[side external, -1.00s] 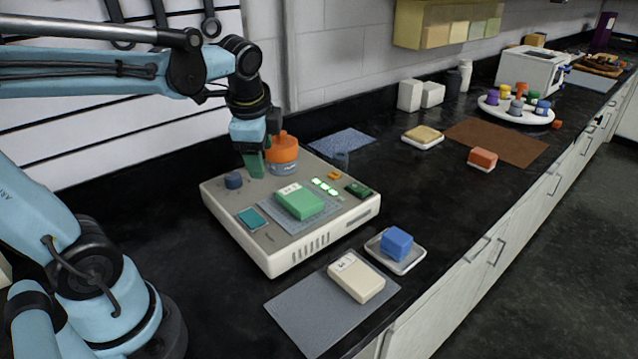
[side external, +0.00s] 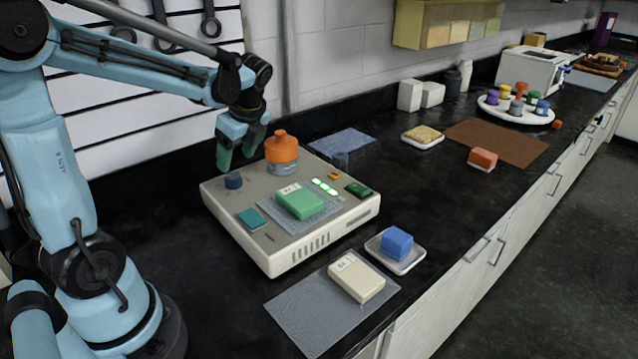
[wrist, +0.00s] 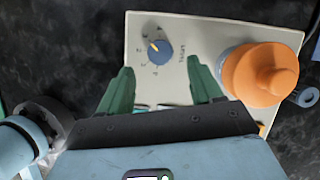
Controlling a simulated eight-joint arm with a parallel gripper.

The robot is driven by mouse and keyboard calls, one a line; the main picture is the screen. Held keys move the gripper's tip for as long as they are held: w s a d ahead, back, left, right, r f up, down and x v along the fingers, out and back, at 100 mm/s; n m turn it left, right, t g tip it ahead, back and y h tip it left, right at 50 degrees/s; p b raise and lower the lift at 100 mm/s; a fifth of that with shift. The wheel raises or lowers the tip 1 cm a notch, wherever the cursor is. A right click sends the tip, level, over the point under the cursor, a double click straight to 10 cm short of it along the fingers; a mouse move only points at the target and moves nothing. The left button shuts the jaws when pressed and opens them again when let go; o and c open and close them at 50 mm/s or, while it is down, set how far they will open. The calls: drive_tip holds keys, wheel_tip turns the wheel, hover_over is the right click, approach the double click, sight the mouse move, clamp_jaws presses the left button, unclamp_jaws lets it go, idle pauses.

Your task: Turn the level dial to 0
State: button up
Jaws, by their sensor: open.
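The level dial (side external: 233,181) is a small dark blue knob on the back left of a beige instrument box (side external: 285,255). In the wrist view the dial (wrist: 163,54) has a yellow pointer mark aimed to the upper left, among small printed numbers that are hard to read. My gripper (side external: 238,158) has green fingers and hangs above the box, near the dial and left of the orange bottle. It is open and empty. In the wrist view the dial shows ahead of the gap between the spread fingertips (wrist: 160,66), with no contact visible.
An orange-capped bottle (side external: 283,148) stands on the box close to my gripper. A green block (side external: 300,202), a teal panel (side external: 254,218) and lit green indicators (side external: 324,187) are also on top. A blue block on a white dish (side external: 413,262) sits to the right.

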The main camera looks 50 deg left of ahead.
sight(232, 175)
drive_tip(key=shift+x, duration=2.85)
drive_tip(key=c, duration=1)
drive_tip(key=shift+c, duration=0.2)
